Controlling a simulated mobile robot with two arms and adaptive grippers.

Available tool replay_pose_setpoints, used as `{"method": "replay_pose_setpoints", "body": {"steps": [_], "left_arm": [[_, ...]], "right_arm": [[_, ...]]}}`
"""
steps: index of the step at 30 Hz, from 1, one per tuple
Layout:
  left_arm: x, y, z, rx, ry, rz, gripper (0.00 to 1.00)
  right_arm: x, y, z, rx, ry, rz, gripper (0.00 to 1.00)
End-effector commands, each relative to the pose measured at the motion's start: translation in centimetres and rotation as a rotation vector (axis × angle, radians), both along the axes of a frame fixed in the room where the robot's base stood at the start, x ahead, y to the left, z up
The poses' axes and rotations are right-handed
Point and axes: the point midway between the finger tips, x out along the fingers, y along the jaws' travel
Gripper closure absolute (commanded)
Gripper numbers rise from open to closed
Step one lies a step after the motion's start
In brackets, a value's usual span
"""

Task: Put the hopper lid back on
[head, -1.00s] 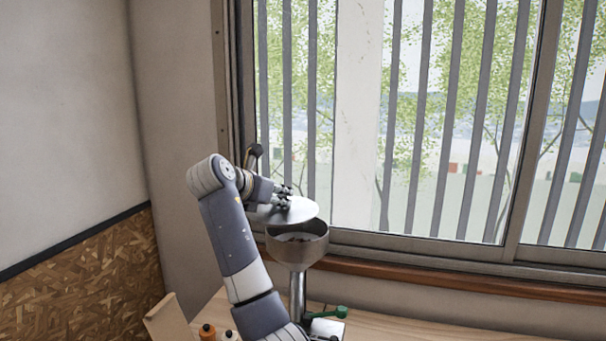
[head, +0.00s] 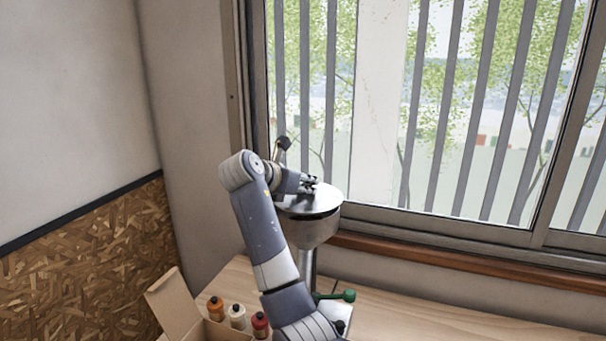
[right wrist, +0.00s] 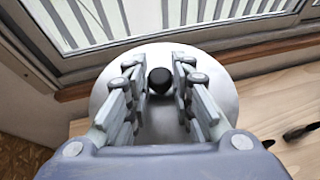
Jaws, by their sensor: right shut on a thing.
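The hopper lid (head: 325,204) is a flat, round, silvery disc with a black knob (right wrist: 160,79). It lies level over the mouth of the grey metal hopper (head: 311,233), which stands on a post at the window. My right gripper (head: 310,183) is above the lid, shut on its knob; the right wrist view shows the fingers (right wrist: 160,74) on either side of the knob. The hopper's inside is hidden by the lid. I cannot tell whether the lid touches the rim all round. My left gripper is not in view.
A window (head: 430,226) is close behind the hopper. A green-handled lever (head: 341,296) sticks out beside the post. An open cardboard box (head: 172,303) and bottles with orange, white and red bodies (head: 237,318) stand at front left. The wooden counter (head: 420,318) is clear at right.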

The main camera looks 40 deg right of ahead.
Motion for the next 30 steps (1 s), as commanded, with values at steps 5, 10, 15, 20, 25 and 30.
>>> {"method": "replay_pose_setpoints", "body": {"steps": [5,10,15,20,25,30], "left_arm": [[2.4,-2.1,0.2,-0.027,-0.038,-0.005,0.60],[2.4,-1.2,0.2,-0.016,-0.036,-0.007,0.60],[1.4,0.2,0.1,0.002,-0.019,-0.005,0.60],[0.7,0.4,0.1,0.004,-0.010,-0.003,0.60],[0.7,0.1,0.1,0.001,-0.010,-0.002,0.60],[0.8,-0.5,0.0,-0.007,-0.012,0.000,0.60]], "right_arm": [[0.0,0.0,-0.6,-0.001,-0.002,0.001,1.00],[0.0,0.0,-0.7,-0.001,-0.003,0.001,1.00],[0.0,0.0,-0.7,-0.001,-0.003,0.001,1.00],[0.0,0.0,-0.8,-0.002,-0.002,0.000,1.00],[0.0,0.0,-1.1,-0.001,-0.003,0.000,0.76],[0.0,0.0,-1.1,-0.001,-0.003,0.000,0.55]]}}
